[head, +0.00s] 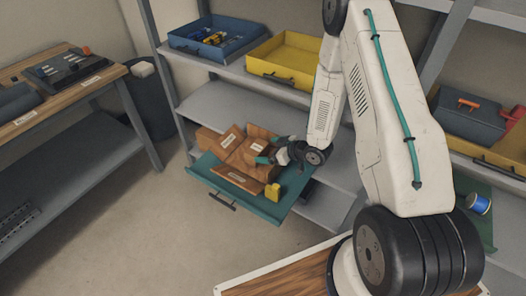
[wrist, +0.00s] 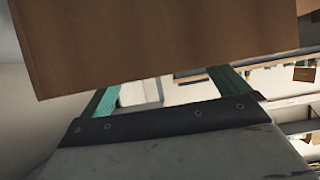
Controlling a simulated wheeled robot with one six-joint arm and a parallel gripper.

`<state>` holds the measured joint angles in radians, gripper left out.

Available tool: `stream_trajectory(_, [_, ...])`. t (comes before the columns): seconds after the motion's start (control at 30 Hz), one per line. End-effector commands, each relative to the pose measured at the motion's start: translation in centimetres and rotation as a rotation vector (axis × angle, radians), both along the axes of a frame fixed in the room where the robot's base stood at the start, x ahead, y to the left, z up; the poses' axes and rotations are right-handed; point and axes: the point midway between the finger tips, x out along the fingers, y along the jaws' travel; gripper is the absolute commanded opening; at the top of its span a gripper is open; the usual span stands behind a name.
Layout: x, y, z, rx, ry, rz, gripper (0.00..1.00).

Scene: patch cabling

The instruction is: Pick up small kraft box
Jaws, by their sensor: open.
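Several brown kraft boxes sit together in a teal pull-out tray (head: 277,209) on a lower shelf in the head view. One is at the left (head: 207,143), a labelled box (head: 231,138) stands beside it, and another labelled box (head: 253,150) is by my gripper. I cannot tell which one the task calls small. My gripper (head: 265,151) is open at the right side of that last box. In the wrist view a large kraft box face (wrist: 160,40) fills the upper part, covering the ends of both teal fingers. Contact cannot be told.
A flat labelled brown piece (head: 238,180) and a small yellow block (head: 272,191) lie at the tray's front. A blue bin (head: 213,38) and a yellow bin (head: 284,58) stand on the shelf above. A workbench (head: 75,95) is at the left, with clear floor between.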

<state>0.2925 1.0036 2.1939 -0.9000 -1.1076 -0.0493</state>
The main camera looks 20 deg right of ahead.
Motion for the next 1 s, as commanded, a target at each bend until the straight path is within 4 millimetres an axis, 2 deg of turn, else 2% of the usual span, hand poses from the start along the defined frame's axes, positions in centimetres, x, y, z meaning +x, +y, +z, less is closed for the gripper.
stream_trajectory(0.43, [4.2,3.2,-2.6,-0.002,0.001,0.0,1.0])
stream_trajectory(0.73, [4.6,3.4,-2.8,-0.001,0.002,-0.002,1.0])
stream_trajectory(0.87, [4.6,3.4,-2.8,-0.001,0.002,-0.002,0.64])
stream_trajectory(0.9, [4.6,3.4,-2.8,-0.002,0.001,-0.002,0.61])
stream_trajectory(1.0, [4.6,3.4,-2.8,-0.002,0.001,-0.002,0.61])
